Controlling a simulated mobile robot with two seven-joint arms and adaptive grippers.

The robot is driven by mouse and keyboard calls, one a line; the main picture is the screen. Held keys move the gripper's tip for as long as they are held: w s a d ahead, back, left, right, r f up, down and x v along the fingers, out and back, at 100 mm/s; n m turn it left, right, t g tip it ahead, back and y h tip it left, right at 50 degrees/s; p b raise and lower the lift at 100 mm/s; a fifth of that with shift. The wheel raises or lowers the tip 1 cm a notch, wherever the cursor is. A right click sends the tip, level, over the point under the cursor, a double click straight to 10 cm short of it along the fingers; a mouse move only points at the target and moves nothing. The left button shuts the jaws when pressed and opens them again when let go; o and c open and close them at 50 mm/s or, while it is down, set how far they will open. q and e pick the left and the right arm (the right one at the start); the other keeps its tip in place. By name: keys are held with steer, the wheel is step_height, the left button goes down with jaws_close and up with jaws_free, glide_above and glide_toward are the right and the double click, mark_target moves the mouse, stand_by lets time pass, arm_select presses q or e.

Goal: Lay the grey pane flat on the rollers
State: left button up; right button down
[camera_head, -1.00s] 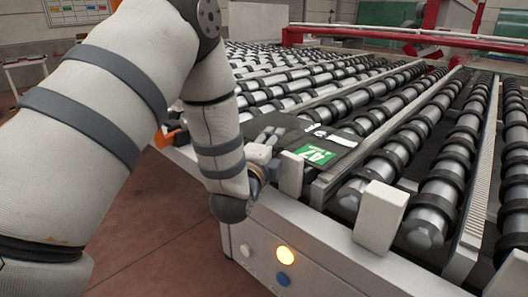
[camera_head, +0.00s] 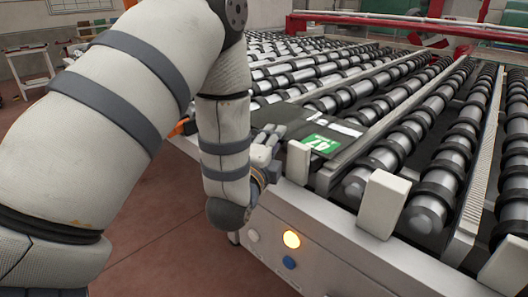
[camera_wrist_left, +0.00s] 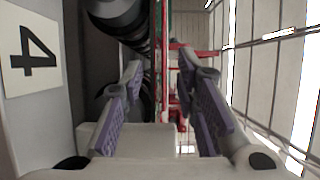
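The grey pane (camera_head: 292,121) is a dark flat sheet with a green label and white strips. It lies over the rollers (camera_head: 335,101) at the near edge of the machine in the head view, and looks about level. My arm hides part of its left side. My left gripper (camera_head: 270,139) is at the pane's near left edge. In the left wrist view its two purple-padded fingers (camera_wrist_left: 163,108) stand apart with a clear gap and nothing visible between them. I cannot make out the pane there. My right gripper is in neither view.
White blocks (camera_head: 383,204) stand along the machine's near edge. Below is a front panel with a lit yellow button (camera_head: 291,239) and a blue one (camera_head: 289,262). A red frame (camera_head: 400,25) crosses the back. The floor (camera_head: 165,230) at left is open.

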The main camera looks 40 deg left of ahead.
arm_select(q)
steer(key=shift+v, duration=2.5)
